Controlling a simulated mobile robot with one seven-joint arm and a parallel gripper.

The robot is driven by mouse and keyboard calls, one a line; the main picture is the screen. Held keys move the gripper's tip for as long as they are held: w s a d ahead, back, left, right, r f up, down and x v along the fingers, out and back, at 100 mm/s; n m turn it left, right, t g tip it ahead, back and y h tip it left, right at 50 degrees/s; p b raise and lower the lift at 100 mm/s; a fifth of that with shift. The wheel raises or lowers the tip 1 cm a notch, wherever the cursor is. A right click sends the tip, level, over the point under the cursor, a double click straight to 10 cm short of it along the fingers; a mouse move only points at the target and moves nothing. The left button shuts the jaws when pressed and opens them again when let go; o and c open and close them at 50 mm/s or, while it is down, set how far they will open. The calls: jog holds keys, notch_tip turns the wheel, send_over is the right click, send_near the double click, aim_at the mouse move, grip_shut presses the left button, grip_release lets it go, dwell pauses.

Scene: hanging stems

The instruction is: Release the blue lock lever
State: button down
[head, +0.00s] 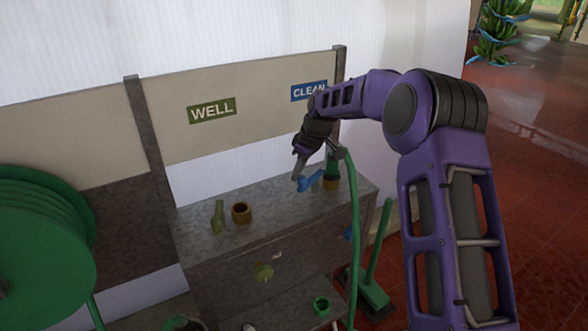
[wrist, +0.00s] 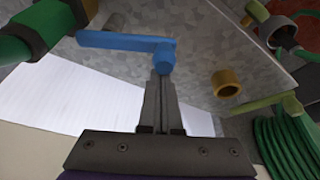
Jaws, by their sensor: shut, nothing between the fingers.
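The blue lock lever (head: 310,182) is at the right end of the grey metal bench top, beside a green hose fitting (head: 332,166) on a brass-coloured base. In the wrist view the lever (wrist: 125,41) runs left to right and ends in a round blue knob. My gripper (wrist: 161,82) is shut and empty, its fingertips close below the knob; I cannot tell whether they touch it. In the head view my gripper (head: 296,176) hangs over the bench just left of the lever. The green fitting also shows in the wrist view (wrist: 40,30).
A brass ring (head: 241,213) and a green lever (head: 218,216) stand further left on the bench. A green hose (head: 354,240) hangs over the bench's right front. A large green hose reel (head: 40,245) is at far left. WELL (head: 211,109) and CLEAN signs are on the back panel.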

jog(key=n, duration=0.1)
jog(key=s+d+n+g, duration=0.1)
jog(key=shift+d+n+p, duration=0.3)
jog(key=shift+n, duration=0.1)
jog(key=shift+s+d+n+g+y, duration=0.35)
jog(key=shift+d+n, duration=0.35)
jog(key=shift+n, duration=0.4)
jog(key=shift+s+d, duration=0.25)
jog(key=shift+d, duration=1.1)
send_near(306, 181)
jog(key=shift+s+a+r, duration=0.25)
jog(key=shift+a+r, duration=0.45)
jog(key=shift+r, duration=0.25)
